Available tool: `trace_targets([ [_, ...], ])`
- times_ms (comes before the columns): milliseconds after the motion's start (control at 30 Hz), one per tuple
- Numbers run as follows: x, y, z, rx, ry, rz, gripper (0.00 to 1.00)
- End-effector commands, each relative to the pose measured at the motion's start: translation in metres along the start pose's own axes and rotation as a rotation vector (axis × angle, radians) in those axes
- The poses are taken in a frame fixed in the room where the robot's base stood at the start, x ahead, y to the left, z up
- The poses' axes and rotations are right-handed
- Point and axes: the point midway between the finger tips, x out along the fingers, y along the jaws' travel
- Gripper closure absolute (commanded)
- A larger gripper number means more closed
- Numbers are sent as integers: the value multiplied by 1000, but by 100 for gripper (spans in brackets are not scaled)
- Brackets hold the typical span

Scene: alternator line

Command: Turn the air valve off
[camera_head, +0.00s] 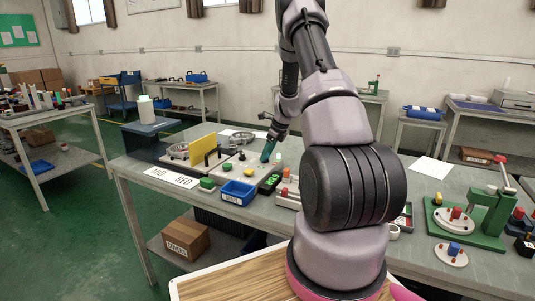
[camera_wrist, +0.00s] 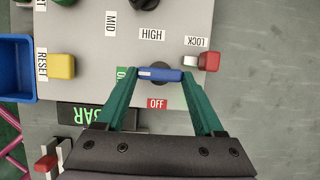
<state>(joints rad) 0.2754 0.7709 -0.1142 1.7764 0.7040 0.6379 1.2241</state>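The air valve has a blue lever handle (camera_wrist: 160,75) on a dark round hub, mounted on a grey panel (camera_wrist: 90,20). The lever lies level in the wrist view, its left end toward a partly covered green label (camera_wrist: 121,73). A red OFF label (camera_wrist: 157,104) is below the hub. My gripper (camera_wrist: 158,73) has its teal fingers spread, one at each end of the lever. I cannot tell whether they touch it. In the head view my gripper (camera_head: 267,152) points down at the panel on the bench, and the lever is not clearly seen.
A red LOCK knob (camera_wrist: 208,61) sits close to the right finger. A yellow RESET button (camera_wrist: 61,65) and a blue bin (camera_wrist: 15,68) are to the left. A dark display (camera_wrist: 95,115) lies below the panel's edge. A yellow plate (camera_head: 203,142) stands on the bench nearby.

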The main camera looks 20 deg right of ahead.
Motion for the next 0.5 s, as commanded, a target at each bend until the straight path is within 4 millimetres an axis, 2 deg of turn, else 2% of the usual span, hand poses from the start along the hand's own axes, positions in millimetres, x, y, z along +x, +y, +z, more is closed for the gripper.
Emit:
trace_targets([
  [267,0,-2,0,-43,0,16,86],
  [500,0,-3,0,-178,0,72,86],
])
